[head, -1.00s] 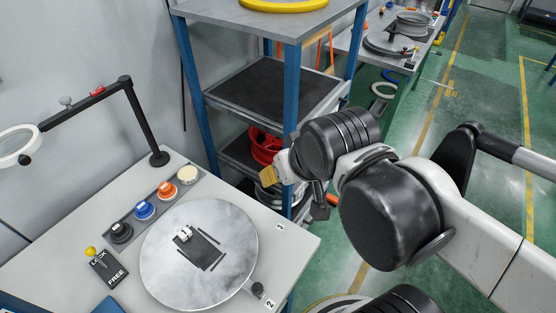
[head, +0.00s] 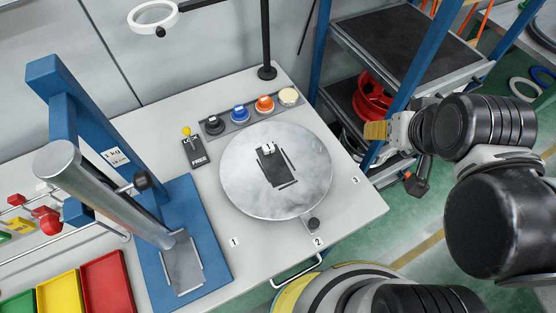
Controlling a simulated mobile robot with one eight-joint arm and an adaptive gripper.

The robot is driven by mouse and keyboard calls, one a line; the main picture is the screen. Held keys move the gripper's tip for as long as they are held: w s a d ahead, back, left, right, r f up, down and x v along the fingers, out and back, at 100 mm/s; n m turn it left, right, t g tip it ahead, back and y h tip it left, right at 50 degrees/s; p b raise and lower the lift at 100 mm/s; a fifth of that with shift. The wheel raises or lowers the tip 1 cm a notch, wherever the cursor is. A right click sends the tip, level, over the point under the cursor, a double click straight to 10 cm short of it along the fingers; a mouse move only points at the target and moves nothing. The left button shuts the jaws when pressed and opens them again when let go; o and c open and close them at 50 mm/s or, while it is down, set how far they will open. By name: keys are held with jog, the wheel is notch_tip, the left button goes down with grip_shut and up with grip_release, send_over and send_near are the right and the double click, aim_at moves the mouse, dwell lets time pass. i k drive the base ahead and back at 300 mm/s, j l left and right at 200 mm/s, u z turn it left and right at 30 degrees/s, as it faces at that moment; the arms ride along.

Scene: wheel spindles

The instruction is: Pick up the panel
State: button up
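I cannot tell for sure which thing is the panel. A dark flat rectangular plate (head: 283,174) with a small white piece (head: 268,148) at one end lies on a round grey metal disc (head: 240,188) on the table. A dark strip with several coloured knobs (head: 233,128) lies behind the disc. A small black plate marked FREE (head: 195,152), with a yellow-tipped lever, is left of the disc. My gripper (head: 377,130) is right of the table, in front of the shelf, apart from all of these. Its yellow-brown tip shows from the side, and its opening cannot be made out.
A blue press (head: 200,235) stands on the left of the table (head: 250,256). Red (head: 106,284), yellow and green trays are at lower left. A lamp with a ring head (head: 153,31) hangs behind. A blue-posted shelf (head: 406,92) holding a red wheel rim (head: 368,98) stands behind my gripper.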

aim_at(279, 173)
jog(key=l+u, duration=0.35)
jog(key=k+l+u, duration=0.1)
jog(key=l+u, duration=0.3)
jog(key=k+l+u, duration=0.15)
jog(key=l+u, duration=0.2)
jog(key=l, duration=0.1)
